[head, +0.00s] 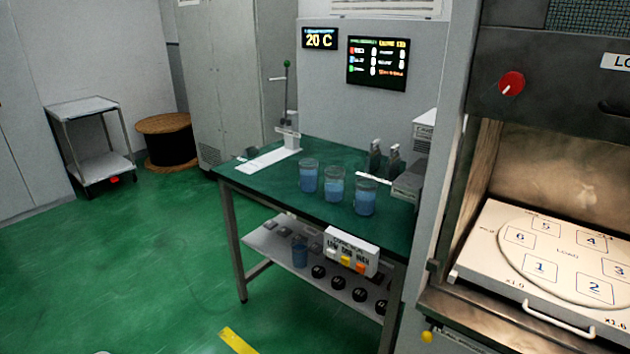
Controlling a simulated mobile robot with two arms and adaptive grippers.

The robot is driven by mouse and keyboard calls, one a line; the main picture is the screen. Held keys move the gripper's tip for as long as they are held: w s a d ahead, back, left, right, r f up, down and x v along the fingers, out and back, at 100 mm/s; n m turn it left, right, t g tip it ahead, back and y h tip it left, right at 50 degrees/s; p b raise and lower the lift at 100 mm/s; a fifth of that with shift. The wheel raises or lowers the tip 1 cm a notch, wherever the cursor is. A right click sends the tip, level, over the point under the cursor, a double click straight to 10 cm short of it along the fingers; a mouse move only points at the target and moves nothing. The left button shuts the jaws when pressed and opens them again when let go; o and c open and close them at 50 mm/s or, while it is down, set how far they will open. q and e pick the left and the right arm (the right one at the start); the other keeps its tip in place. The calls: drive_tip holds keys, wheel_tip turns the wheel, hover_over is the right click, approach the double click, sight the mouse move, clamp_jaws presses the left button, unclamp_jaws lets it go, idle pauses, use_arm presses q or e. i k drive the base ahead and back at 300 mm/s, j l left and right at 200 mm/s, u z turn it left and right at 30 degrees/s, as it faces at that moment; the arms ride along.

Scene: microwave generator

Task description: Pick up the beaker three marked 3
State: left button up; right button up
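Three clear beakers of blue liquid stand upright in a row on the green-topped table: a left one (308,178), a middle one (334,186) and a right one (365,199). A similar blue beaker (300,252) stands on the shelf below. No number is readable on any of them, so I cannot tell which is marked 3. Neither of my grippers is in view.
The green table (285,183) has a device with dark upright parts (376,158) behind the beakers and a lever stand (287,130) at its back left. An open chamber with a numbered tray (480,245) is at right. Green floor (150,270) at left is clear.

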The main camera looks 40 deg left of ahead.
sight(308, 167)
drive_tip(key=j+z, duration=0.2)
drive_tip(key=j, duration=0.6)
drive_tip(key=j+z, duration=0.2)
drive_tip(key=j, duration=0.65)
drive_tip(key=j+z, duration=0.2)
drive_tip(key=j, duration=0.6)
